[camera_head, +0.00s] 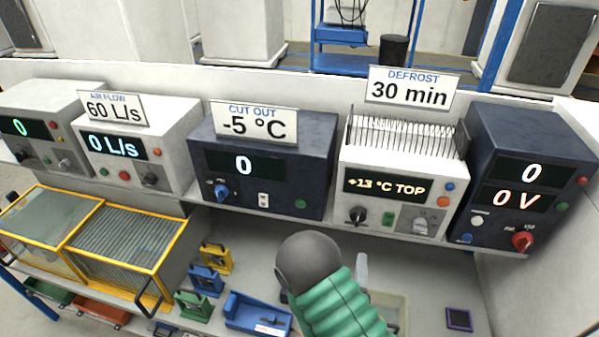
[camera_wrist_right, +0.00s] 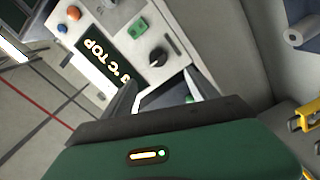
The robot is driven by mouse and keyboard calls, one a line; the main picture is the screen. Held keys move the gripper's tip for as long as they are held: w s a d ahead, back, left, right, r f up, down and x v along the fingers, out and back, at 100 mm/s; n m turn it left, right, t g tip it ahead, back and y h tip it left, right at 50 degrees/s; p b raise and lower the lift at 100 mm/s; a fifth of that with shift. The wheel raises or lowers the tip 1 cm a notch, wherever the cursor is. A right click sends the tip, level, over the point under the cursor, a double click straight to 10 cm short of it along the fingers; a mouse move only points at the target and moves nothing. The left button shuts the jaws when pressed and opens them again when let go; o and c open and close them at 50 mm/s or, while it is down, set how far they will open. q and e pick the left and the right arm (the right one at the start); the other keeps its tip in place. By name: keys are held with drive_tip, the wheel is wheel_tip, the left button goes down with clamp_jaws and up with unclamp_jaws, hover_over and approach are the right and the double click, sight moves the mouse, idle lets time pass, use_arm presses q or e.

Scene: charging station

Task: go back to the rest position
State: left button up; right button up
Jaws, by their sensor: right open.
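My right arm comes in at the bottom centre of the head view as green ribbed segments, with a dark rounded end (camera_head: 308,262) above the lower bench. Its fingers are not clear there. In the right wrist view my right gripper (camera_wrist_right: 163,92) is open, its two dark fingers spread with nothing held between them. Beyond the fingers is the white defrost unit (camera_head: 392,190), whose display shows +13 °C TOP; it also shows in the wrist view (camera_wrist_right: 133,45). The gripper is apart from it in the head view. My left gripper is not in view.
A dark cut-out unit (camera_head: 262,165) and a dark voltage unit (camera_head: 525,175) flank the defrost unit on the shelf. Below are a yellow-framed box (camera_head: 125,262), a blue holder (camera_head: 258,315), a pale tray (camera_head: 390,308) and a small dark pad (camera_head: 459,319). The lower bench's right side is mostly clear.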

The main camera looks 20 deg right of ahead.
drive_tip(key=w+a+f+m+g+y+b, duration=0.1)
drive_tip(key=a+f+m+g+y+b, duration=0.3)
drive_tip(key=f, duration=0.3)
drive_tip(key=w+a+f+m+g+y+b, duration=0.1)
drive_tip(key=a+f+m+g+y+b, duration=0.15)
drive_tip(key=f+b, duration=0.35)
drive_tip(key=s+a+f+g+y+b, duration=0.1)
drive_tip(key=s+g, duration=0.5)
drive_tip(key=s, duration=0.6)
drive_tip(key=f+y+b, duration=0.1)
drive_tip(key=y+b, duration=0.1)
drive_tip(key=b, duration=0.1)
drive_tip(key=shift+a+b, duration=0.3)
drive_tip(key=shift+a, duration=0.1)
